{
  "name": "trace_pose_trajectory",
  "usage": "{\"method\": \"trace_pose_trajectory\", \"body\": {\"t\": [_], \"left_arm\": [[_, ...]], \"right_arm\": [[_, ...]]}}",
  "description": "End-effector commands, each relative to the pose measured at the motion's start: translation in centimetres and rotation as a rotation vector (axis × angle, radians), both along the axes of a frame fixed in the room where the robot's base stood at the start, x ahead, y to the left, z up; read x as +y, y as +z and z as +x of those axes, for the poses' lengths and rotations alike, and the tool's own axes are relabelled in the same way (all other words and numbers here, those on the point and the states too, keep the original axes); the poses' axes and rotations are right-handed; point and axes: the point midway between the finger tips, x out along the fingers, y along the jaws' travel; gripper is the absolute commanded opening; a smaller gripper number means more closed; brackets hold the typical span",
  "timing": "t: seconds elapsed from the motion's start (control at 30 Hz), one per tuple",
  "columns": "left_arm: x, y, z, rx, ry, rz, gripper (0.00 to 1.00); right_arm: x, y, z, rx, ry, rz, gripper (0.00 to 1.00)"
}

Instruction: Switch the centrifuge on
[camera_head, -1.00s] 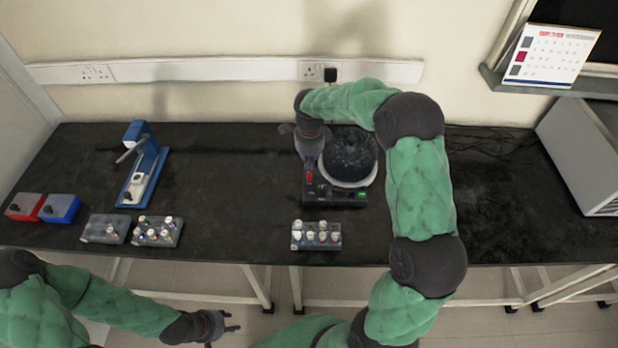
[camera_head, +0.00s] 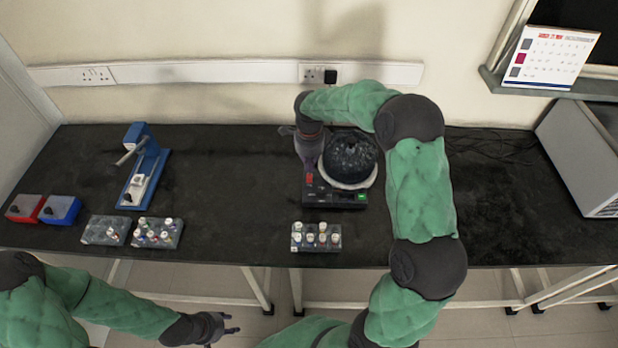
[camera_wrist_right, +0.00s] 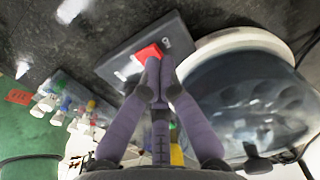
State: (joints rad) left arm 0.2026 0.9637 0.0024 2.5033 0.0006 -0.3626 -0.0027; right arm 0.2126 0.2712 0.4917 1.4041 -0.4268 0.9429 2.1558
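The centrifuge (camera_head: 349,155) stands on the black bench, with a round dark lid on a pale ring and a black control panel (camera_head: 322,194) in front. A red switch (camera_head: 309,181) is at the panel's left and a small green patch at its right. My right gripper (camera_head: 310,168) reaches down over the switch. In the right wrist view its fingertips (camera_wrist_right: 157,60) are together at the red switch (camera_wrist_right: 147,54); I cannot tell whether they press it. Nothing is held between them. My left gripper (camera_head: 233,324) is low in front of the bench, empty, its fingers apart.
A rack of vials (camera_head: 316,237) stands in front of the centrifuge. Two more racks (camera_head: 157,233), a blue device (camera_head: 143,170), and blue (camera_head: 60,209) and red (camera_head: 24,207) boxes are on the left. A grey case (camera_head: 585,155) is at right.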

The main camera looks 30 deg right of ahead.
Motion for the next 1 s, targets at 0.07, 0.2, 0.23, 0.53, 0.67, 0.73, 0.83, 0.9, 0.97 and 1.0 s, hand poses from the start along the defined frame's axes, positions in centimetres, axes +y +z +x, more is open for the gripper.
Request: {"method": "trace_pose_trajectory", "body": {"t": [0.07,0.2,0.23,0.53,0.67,0.73,0.83,0.9,0.97,1.0], "left_arm": [[0.00,0.00,0.00,0.000,0.000,0.000,0.40],[0.00,0.00,0.00,0.000,0.000,0.000,0.40],[0.00,-0.01,0.00,0.000,0.000,0.000,0.40],[0.00,-0.20,-0.01,0.000,0.000,0.000,0.40],[0.00,-0.31,0.00,0.000,0.000,0.000,0.40],[0.00,-0.36,0.00,0.000,0.000,0.000,0.40],[0.00,-0.44,-0.01,0.000,0.000,0.000,0.40],[0.00,-0.50,-0.01,0.000,0.000,0.000,0.40],[0.00,-0.54,0.00,0.000,0.000,0.000,0.40],[0.00,-0.57,0.00,0.000,0.000,0.000,0.40]], "right_arm": [[0.00,0.00,0.00,0.000,0.000,0.000,0.00],[0.00,0.00,0.00,0.000,0.000,0.000,0.00],[0.00,-0.01,0.00,0.000,0.000,0.000,0.00],[0.00,-0.32,0.00,0.000,0.000,0.000,0.00],[0.00,-0.49,0.00,0.000,0.000,0.000,0.00],[0.00,-0.58,0.00,0.000,0.000,0.000,0.00],[-0.01,-0.71,-0.01,0.000,0.000,0.000,0.00],[-0.01,-0.80,-0.01,0.000,0.000,0.000,0.00],[-0.01,-0.88,-0.01,0.000,0.000,0.000,0.00],[-0.01,-0.93,-0.01,0.000,0.000,0.000,0.00]]}}
